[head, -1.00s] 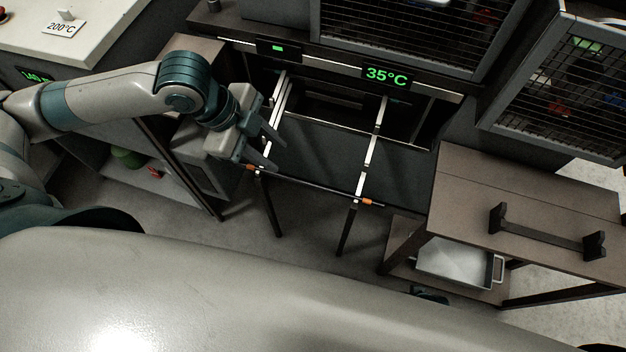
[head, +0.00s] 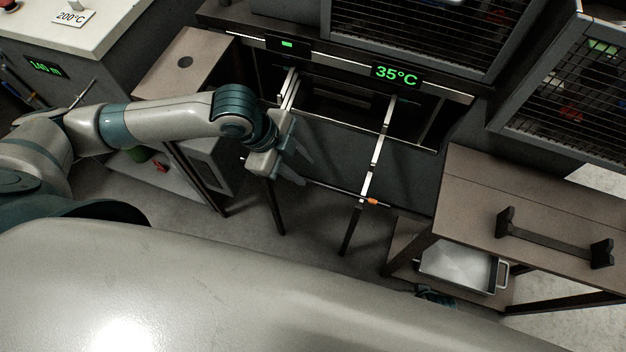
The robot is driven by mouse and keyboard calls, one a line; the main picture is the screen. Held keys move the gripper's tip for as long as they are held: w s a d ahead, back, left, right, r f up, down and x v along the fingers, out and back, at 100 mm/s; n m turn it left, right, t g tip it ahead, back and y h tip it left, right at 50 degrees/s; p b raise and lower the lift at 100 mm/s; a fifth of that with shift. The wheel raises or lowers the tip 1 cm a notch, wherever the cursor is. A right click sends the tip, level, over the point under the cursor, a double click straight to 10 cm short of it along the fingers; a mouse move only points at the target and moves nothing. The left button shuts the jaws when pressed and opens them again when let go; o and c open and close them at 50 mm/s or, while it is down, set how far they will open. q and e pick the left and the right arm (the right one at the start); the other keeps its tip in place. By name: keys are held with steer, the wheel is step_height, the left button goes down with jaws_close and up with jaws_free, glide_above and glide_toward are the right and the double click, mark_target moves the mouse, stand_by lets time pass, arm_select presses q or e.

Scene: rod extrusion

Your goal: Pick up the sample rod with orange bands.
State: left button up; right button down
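The sample rod (head: 335,190) is thin and dark and lies across two pale rails that stick out from the open chamber under the 35°C display. One orange band (head: 372,201) shows near its right end. The left part of the rod, with any band there, is mostly hidden by my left gripper. My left gripper (head: 302,167) is at the left rail, over the left part of the rod. Its two fingers are spread apart and point right. I cannot tell whether they touch the rod or stand above it.
The right rail (head: 376,160) stands on a dark leg. A brown table (head: 470,190) at right holds a dark two-ended rack (head: 550,238); a metal pan (head: 455,265) sits on its lower shelf. A brown cabinet top (head: 165,75) is at the left.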

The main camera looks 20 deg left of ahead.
mark_target(318, 183)
arm_select(q)
steer(key=shift+x, duration=1.15)
steer(key=shift+x, duration=2.6)
jaws_close()
